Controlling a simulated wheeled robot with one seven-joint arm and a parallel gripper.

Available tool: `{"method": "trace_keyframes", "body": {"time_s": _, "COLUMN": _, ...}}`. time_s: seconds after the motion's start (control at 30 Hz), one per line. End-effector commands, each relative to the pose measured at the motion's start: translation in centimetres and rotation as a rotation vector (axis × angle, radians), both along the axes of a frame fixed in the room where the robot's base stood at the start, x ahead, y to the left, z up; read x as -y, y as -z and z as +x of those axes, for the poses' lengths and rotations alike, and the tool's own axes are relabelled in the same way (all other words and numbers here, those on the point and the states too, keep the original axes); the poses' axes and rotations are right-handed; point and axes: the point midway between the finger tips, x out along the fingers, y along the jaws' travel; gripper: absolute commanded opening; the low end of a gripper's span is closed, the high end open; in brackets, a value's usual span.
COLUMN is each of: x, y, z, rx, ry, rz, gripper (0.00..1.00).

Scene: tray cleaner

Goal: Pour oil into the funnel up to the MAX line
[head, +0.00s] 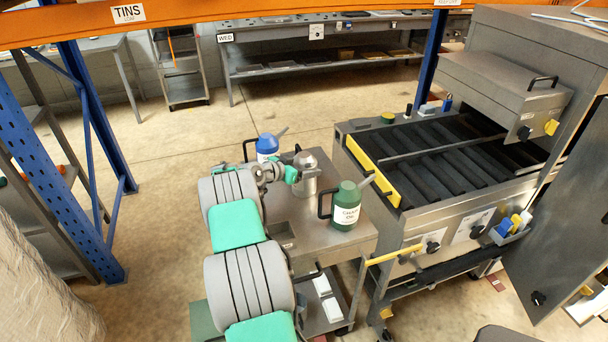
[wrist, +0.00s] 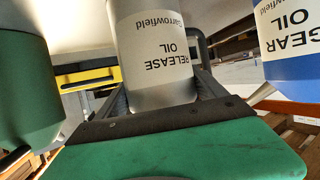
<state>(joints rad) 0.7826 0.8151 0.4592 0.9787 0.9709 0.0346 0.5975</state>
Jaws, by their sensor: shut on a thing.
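A silver can (head: 305,177) labelled RELEASE OIL stands upright on a steel cart (head: 290,222). My gripper (head: 286,175) is at the can's left side, shut on it. In the wrist view the release oil can (wrist: 152,45) sits between the dark fingers of my gripper (wrist: 162,92). A green can (head: 346,208) labelled CHAIN OIL stands to the right front, and a blue-topped can (head: 267,148) behind. The wrist view shows the green can (wrist: 25,80) at left and the blue-and-white GEAR OIL can (wrist: 290,45) at right. I cannot make out a funnel or MAX line.
A steel tray-cleaning machine (head: 430,225) with dark rollers and a yellow bar (head: 373,170) stands right of the cart. A blue rack post (head: 78,150) is at left. An orange beam (head: 220,18) crosses the top. Open floor lies behind the cart.

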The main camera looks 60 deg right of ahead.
Motion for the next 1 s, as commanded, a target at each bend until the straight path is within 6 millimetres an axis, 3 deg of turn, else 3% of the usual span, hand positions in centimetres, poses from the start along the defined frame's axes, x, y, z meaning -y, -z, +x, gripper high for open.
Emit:
{"method": "trace_keyframes", "body": {"time_s": 0.43, "x": 0.0, "y": 0.0, "z": 0.0, "rx": -0.001, "ry": 0.000, "rz": 0.000, "gripper": 0.08}}
{"method": "trace_keyframes", "body": {"time_s": 0.77, "x": 0.2, "y": -1.3, "z": 0.1, "rx": 0.005, "ry": 0.001, "rz": -0.009, "gripper": 0.08}}
{"method": "trace_keyframes", "body": {"time_s": 1.0, "x": 0.1, "y": -6.0, "z": 0.1, "rx": 0.007, "ry": 0.000, "rz": -0.011, "gripper": 0.08}}
